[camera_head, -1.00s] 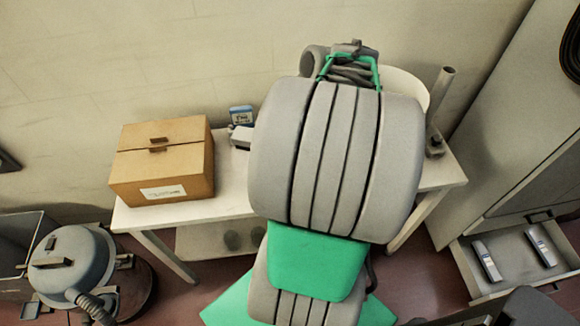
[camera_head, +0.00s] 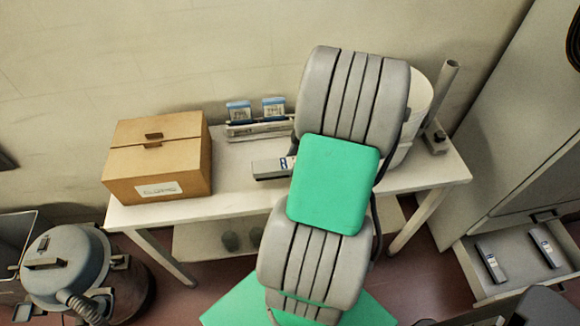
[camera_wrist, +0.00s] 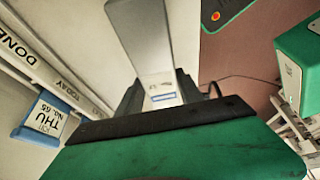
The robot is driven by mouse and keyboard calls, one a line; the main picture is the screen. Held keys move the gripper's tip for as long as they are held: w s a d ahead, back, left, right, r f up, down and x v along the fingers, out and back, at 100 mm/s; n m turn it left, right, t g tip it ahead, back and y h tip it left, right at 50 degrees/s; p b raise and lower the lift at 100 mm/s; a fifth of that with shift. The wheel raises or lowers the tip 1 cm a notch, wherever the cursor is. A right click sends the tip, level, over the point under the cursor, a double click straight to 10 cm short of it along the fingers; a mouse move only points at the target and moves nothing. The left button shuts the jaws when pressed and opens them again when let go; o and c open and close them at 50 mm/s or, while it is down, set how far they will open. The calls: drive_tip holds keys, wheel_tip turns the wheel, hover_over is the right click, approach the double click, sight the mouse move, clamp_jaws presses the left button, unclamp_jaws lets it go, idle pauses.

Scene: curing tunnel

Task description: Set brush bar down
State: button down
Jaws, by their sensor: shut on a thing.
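The brush bar, a grey block with a small blue-and-white label, shows just left of my arm over the white table (camera_head: 235,182) in the head view (camera_head: 268,169). In the wrist view the brush bar (camera_wrist: 143,35) stretches away from my gripper (camera_wrist: 162,98), its labelled end between the dark fingers. My gripper is shut on that end. In the head view my arm hides the gripper. I cannot tell whether the bar touches the tabletop.
A rack (camera_head: 262,130) with two blue cards stands at the back; its strips read "TODAY" and "DONE". A cardboard box (camera_head: 155,165) sits left. A white bin and a grey post (camera_head: 442,100) stand right. An open drawer (camera_head: 510,270) holds two grey items. Bare tabletop lies left of the bar.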

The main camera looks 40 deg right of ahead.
drive_tip(key=x, duration=0.1)
drive_tip(key=p+x, duration=0.1)
drive_tip(key=x, duration=0.1)
drive_tip(key=shift+w+d+f, duration=0.2)
drive_tip(key=shift+d+f, duration=0.1)
drive_tip(key=shift+f, duration=0.5)
drive_tip(key=shift+f, duration=0.1)
drive_tip(key=c, duration=0.8)
unclamp_jaws()
drive_tip(key=shift+o, duration=0.2)
